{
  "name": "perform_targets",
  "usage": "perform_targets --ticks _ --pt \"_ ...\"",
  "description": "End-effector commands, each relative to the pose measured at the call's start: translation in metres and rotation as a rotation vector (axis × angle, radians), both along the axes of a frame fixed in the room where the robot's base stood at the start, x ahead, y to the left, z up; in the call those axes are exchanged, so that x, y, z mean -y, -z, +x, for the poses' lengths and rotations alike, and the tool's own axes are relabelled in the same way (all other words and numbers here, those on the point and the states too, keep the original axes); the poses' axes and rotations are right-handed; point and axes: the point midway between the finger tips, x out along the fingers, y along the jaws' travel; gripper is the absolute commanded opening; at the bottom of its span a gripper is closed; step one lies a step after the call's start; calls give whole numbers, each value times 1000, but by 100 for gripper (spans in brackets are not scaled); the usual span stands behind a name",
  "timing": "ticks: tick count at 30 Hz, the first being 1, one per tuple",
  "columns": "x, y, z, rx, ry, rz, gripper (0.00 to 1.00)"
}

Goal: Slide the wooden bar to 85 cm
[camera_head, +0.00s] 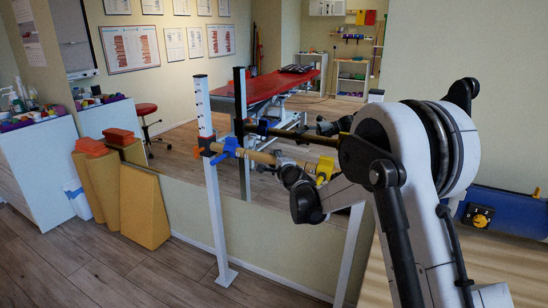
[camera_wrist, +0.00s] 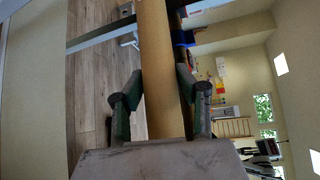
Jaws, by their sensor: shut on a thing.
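The wooden bar (camera_head: 262,157) runs across between the white left post (camera_head: 212,185) and the right post (camera_head: 349,250). A blue holder (camera_head: 230,148) sits at its left end, beside an orange piece (camera_head: 205,150) on the post. A yellow piece (camera_head: 325,169) shows near the bar's right part. My gripper (camera_wrist: 158,85) is shut on the bar, one finger on each side of it in the wrist view. In the head view my wrist hides part of the bar and most of the fingers. I cannot read any height marks on the posts.
Orange foam blocks (camera_head: 145,207) stand left of the left post. A red treatment table (camera_head: 265,88) and a red stool (camera_head: 146,109) are at the back. A white counter (camera_head: 40,170) with small items is at far left. The wooden floor (camera_head: 120,275) in front is clear.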

Motion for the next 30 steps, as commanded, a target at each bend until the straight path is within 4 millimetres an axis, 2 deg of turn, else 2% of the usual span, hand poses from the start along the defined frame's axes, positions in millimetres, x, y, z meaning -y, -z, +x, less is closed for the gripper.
perform_targets --ticks 1,3,11,12,15,16,25,30 --pt "0 13 -1 -1 -2 -1 0" --pt "0 18 -1 -1 -2 -1 0" --pt "0 16 -1 -1 -2 0 0" --pt "0 16 -1 -1 -2 0 35" --pt "0 16 -1 -1 -2 0 48" --pt "0 16 -1 -1 -2 0 50" --pt "1 16 -2 -1 -1 0 50" --pt "8 13 -19 0 -1 0 50"
